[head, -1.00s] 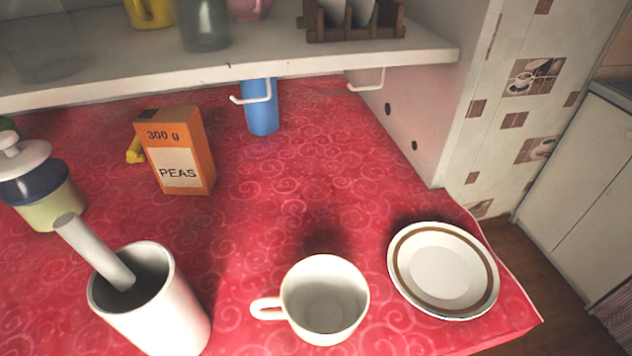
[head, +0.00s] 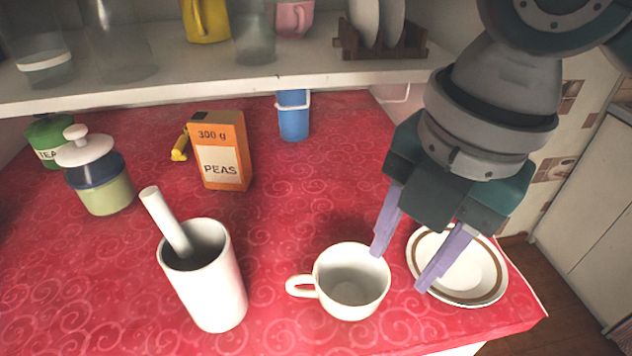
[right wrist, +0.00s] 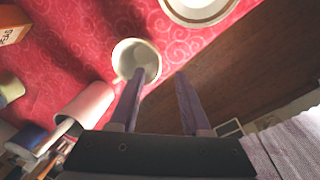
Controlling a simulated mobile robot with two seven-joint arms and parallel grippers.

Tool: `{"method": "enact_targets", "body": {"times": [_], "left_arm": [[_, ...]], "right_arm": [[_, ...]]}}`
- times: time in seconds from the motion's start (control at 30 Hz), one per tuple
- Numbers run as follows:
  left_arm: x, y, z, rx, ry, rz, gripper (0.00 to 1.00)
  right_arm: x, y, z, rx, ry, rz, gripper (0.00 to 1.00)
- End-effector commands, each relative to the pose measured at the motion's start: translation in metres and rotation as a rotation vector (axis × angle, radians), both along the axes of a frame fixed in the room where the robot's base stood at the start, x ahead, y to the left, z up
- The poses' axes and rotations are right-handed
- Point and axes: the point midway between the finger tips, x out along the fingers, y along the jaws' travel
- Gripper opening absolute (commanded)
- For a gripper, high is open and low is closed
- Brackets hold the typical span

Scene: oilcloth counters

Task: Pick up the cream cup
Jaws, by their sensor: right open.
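The cream cup (head: 350,282) stands upright on the red oilcloth near the counter's front edge, its handle pointing left in the head view. It looks empty. It also shows in the right wrist view (right wrist: 137,60), beyond the left finger. My right gripper (head: 402,266) is open and empty, above the counter to the right of the cup. One finger shows close to the cup's right rim in the head view; I cannot tell whether they touch. The other finger overlaps the plate in the picture. My left gripper is not in view.
A brown-ringed plate (head: 467,268) lies right of the cup. A white mortar (head: 212,285) with a pestle stands left. Behind are a peas box (head: 221,155), a lidded jar (head: 98,180) and a blue cup (head: 293,118) under a shelf (head: 300,70).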

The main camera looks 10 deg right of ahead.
Motion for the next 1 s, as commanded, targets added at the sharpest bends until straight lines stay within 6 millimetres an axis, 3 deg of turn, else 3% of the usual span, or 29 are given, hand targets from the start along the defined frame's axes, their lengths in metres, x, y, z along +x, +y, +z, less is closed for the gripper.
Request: {"method": "enact_targets", "body": {"times": [0.1,0.33,0.6,0.87,1.0], "left_arm": [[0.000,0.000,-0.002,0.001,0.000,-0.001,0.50],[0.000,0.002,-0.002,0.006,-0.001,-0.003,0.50],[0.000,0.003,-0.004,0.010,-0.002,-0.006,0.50],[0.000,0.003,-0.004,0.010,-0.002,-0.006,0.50],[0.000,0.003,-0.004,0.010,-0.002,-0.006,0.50]], "right_arm": [[0.001,0.003,-0.020,0.002,0.003,-0.003,0.48],[0.002,0.007,-0.041,0.003,0.001,-0.003,0.48],[0.006,0.014,-0.079,0.002,-0.001,-0.003,0.48],[0.006,0.014,-0.083,0.003,-0.003,-0.002,0.48],[0.006,0.014,-0.082,0.003,-0.003,-0.003,0.34]]}}
